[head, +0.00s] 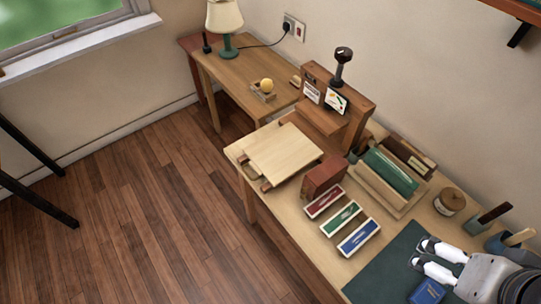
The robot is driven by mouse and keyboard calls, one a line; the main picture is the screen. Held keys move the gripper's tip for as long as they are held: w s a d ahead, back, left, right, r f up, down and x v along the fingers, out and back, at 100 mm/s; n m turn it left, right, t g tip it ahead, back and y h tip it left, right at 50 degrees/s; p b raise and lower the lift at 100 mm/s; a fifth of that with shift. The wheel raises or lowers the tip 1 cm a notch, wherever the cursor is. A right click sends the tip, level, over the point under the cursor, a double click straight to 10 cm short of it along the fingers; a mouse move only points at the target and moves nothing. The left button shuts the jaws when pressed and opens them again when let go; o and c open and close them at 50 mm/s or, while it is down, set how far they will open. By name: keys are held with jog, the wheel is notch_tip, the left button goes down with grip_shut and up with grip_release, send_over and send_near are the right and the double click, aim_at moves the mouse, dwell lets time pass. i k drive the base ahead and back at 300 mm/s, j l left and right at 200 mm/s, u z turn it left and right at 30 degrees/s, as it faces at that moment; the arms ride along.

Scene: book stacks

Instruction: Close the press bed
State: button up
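The press (357,104) is a brown wooden frame with a dark-knobbed post on top and two small cards on its front. Its bed (284,155), a pale flat board, is out in front of the frame, towards the table's left edge. A handle (251,172) shows at the bed's near left end. My gripper (420,253) is at the lower right over a dark green mat, its two fingers apart with nothing seen between them. It is well away from the bed and handle.
A reddish-brown block (323,179) and red, green and blue trays (341,217) stand near the bed. A wooden rack (390,183), a round jar (449,201) and a blue book (427,292) are further right. Floor (130,210) left of the table is clear.

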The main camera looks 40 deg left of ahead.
aim_at(281, 154)
jog(key=u, duration=1.75)
jog(key=i+j+u, duration=0.1)
jog(key=i, duration=0.3)
